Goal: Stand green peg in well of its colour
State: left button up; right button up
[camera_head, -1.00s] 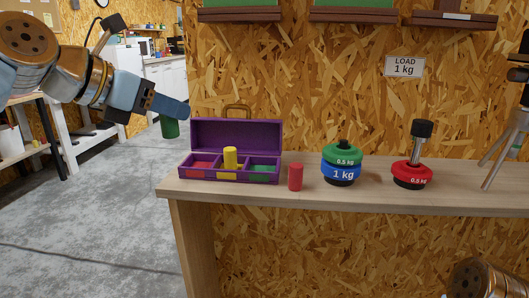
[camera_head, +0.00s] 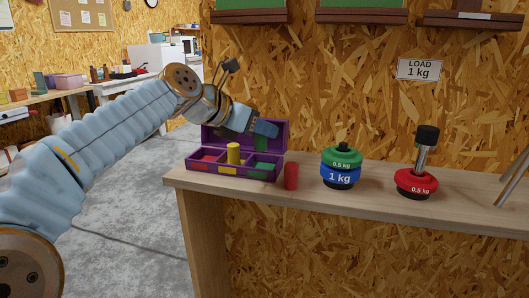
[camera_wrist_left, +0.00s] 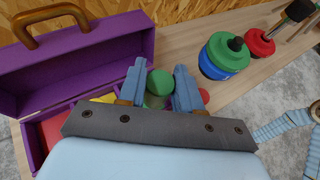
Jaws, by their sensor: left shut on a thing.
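The green peg (camera_head: 261,144) hangs upright from my left gripper (camera_head: 264,129), above the green well (camera_head: 263,166) at the right of the purple case (camera_head: 213,177). My left gripper is shut on the peg; in the left wrist view the peg (camera_wrist_left: 159,83) sits between the two fingers. The peg's lower end appears clear of the well in the head view, though the exact gap is hard to tell. A yellow peg (camera_head: 233,153) stands in the middle, yellow well. The left well is red and looks empty. My right gripper is out of view.
A red peg (camera_head: 291,176) stands on the bench (camera_head: 380,196) just right of the case. Further right are stacked green and blue weights (camera_head: 341,170) and a red weight with a post (camera_head: 416,183). The case's raised lid (camera_head: 215,136) stands behind the wells.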

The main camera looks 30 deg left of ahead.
aim_at(262, 147)
pick_arm(q)
jog(key=shift+w+a+f, duration=0.15)
jog(key=shift+w+f, duration=0.3)
jog(key=shift+f, duration=0.1)
jog(key=shift+w+a+f, duration=0.15)
jog(key=shift+w+f, duration=0.25)
jog(key=shift+f, duration=0.15)
jog(key=shift+w+a+f+b, duration=0.15)
jog(key=shift+f+b, duration=0.25)
jog(key=shift+f, duration=0.5)
jog(key=shift+w+f+b, duration=0.1)
jog(key=shift+f+b, duration=0.25)
jog(key=shift+f, duration=0.55)
jog(key=shift+f, duration=0.1)
jog(key=o, duration=1)
jog(key=shift+s+r, duration=0.1)
jog(key=shift+r, duration=0.1)
jog(key=v, duration=1.1)
jog(key=shift+s+a+r+p, duration=0.1)
jog(key=shift+s+a+p, duration=0.05)
jog(key=shift+s+p, duration=0.25)
